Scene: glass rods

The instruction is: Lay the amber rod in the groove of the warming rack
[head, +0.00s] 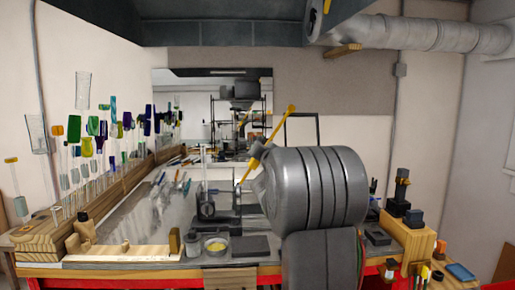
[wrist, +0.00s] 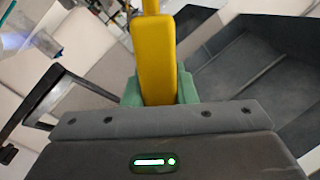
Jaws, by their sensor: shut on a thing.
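The amber rod (head: 280,125) is in the air in the head view, tilted from upper right to lower left, beside my grey arm. My gripper (wrist: 158,92) is shut on the amber rod (wrist: 155,62), which sits between its green finger pads in the wrist view. In the head view my arm hides most of the gripper. A low pale wooden piece (head: 140,252) with small upright blocks lies at the front left of the bench; it may be the warming rack, but I cannot make out a groove. The rod is well above the bench and apart from this piece.
Coloured glass pieces on rods (head: 95,130) stand along the left. A wooden block (head: 408,240) with dark items stands at the right. A duct (head: 430,33) runs overhead.

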